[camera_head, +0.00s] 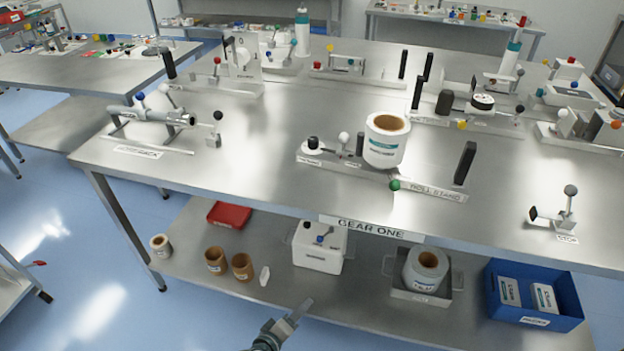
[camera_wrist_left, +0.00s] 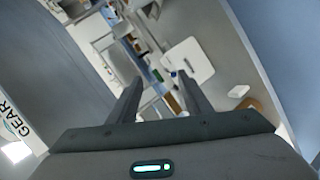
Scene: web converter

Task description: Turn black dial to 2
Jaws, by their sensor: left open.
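My left gripper (camera_head: 302,308) is low at the bottom of the head view, in front of the lower shelf and well away from both. In the left wrist view its two fingers (camera_wrist_left: 158,92) are apart with nothing between them. My right gripper is not in view.
The table (camera_head: 250,130) carries several fixtures and a large white roll (camera_head: 386,140). The lower shelf (camera_head: 290,275) holds a white box (camera_head: 320,247), a grey bin with a roll (camera_head: 422,275), a blue crate (camera_head: 570,290) and brown cores.

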